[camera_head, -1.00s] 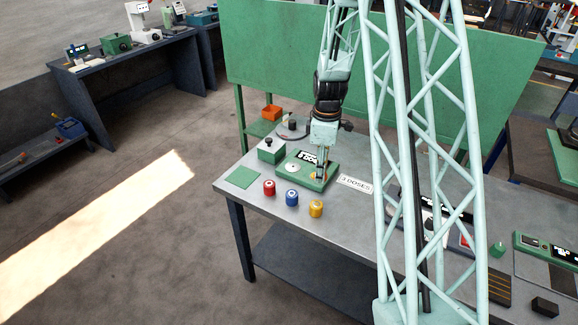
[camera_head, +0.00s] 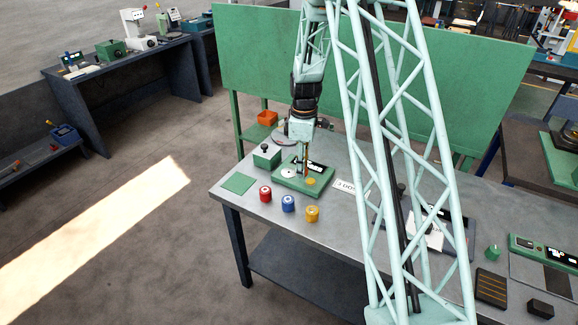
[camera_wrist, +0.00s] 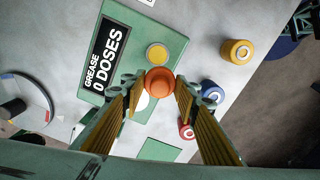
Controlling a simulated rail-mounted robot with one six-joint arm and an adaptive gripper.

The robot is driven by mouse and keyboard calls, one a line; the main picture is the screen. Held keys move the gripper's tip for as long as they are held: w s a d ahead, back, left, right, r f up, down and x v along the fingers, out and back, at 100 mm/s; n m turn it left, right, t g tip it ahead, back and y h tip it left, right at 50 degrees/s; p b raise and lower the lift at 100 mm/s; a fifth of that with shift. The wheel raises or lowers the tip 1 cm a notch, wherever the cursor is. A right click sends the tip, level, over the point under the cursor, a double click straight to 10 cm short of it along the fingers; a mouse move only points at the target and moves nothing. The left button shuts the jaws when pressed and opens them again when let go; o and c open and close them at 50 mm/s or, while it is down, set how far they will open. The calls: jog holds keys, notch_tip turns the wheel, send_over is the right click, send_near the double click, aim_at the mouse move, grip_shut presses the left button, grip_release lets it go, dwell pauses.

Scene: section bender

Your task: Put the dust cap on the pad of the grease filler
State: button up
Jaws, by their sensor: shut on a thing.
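The grease filler (camera_head: 318,186) is a flat green block on the grey bench, with a black display reading "GREASE 0 DOSES" in the wrist view (camera_wrist: 104,60). Its top bears a white disc (camera_head: 289,173) and a yellow disc (camera_head: 311,181); I cannot tell which is the pad. My gripper (camera_head: 304,172) points down over the filler. It is shut on a round orange piece (camera_wrist: 159,80), seemingly the dust cap. In the wrist view the piece partly covers the white disc (camera_wrist: 142,101), with the yellow disc (camera_wrist: 157,53) beside it. Its height above the filler is unclear.
Red (camera_head: 265,194), blue (camera_head: 288,203) and yellow (camera_head: 312,214) cylinders stand along the front edge. A green square (camera_head: 238,183) lies left, near a green box with a black knob (camera_head: 267,156). A placard (camera_head: 346,186) lies right of the filler.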

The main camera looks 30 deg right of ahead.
send_over(289, 172)
jog(key=s, duration=0.1)
jog(key=shift+f, duration=0.3)
jog(key=shift+c, duration=0.2)
jog(key=shift+w+p, duration=0.3)
jog(key=shift+w, duration=0.2)
jog(key=shift+f, duration=1.8)
jog(key=shift+f, duration=0.1)
jog(key=o, duration=0.8)
